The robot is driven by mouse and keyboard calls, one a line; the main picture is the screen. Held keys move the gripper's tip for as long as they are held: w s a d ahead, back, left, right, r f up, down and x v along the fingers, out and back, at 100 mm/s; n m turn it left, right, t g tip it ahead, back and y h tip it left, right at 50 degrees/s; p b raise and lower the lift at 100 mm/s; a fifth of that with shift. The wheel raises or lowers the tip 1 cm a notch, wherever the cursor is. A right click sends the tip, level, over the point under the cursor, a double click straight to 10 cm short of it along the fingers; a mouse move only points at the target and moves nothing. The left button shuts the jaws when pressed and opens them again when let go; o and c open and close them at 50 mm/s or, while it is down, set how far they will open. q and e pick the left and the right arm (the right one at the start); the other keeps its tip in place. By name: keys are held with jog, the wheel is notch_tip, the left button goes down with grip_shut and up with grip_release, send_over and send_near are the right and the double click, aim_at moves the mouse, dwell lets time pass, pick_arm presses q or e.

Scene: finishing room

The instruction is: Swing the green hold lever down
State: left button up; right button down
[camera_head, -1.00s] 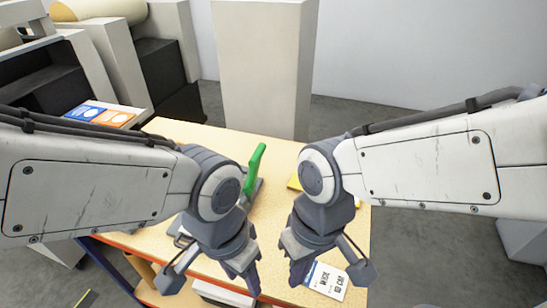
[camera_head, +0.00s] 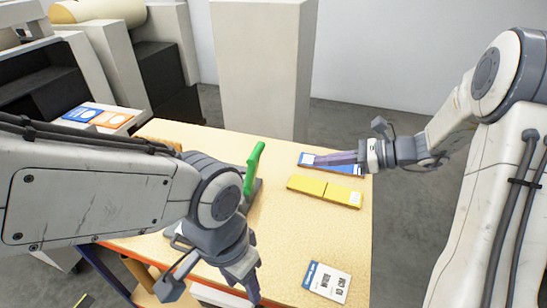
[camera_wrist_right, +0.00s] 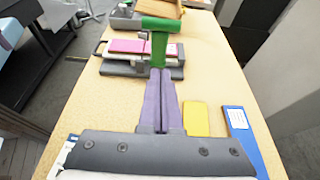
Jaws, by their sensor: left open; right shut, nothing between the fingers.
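The green hold lever (camera_head: 254,167) stands up, slightly tilted, from a grey device (camera_head: 257,187) on the table, partly hidden behind my left arm. In the right wrist view the lever (camera_wrist_right: 160,40) shows a wide green top bar, with a pink block (camera_wrist_right: 128,46) beside its stem. My right gripper (camera_head: 306,158) is shut and empty, to the right of the lever and apart from it in the head view. Its fingertips (camera_wrist_right: 160,72) point at the lever in the wrist view. My left gripper (camera_head: 247,285) is open, low over the table's front.
A yellow block (camera_head: 325,191) and a blue box (camera_head: 345,170) lie on the table (camera_head: 290,235) at right, the blue one partly under my right gripper. A white-and-blue card (camera_head: 327,281) lies near the front. A tall pale block (camera_head: 262,70) stands behind the table.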

jog(key=shift+a, duration=0.15)
jog(key=p, duration=0.3)
send_near(259, 159)
notch_tip(259, 159, down, 3)
jog(key=a, duration=0.1)
jog(key=w+a+p, duration=0.1)
jog(key=a, duration=0.2)
jog(key=shift+w+a+r, duration=0.1)
jog(key=shift+w+r, duration=0.15)
jog(key=shift+w, duration=0.05)
jog(key=shift+w+a+p, duration=0.2)
jog(key=shift+a+p, duration=0.15)
jog(key=shift+a, duration=0.15)
jog(key=shift+r, duration=0.1)
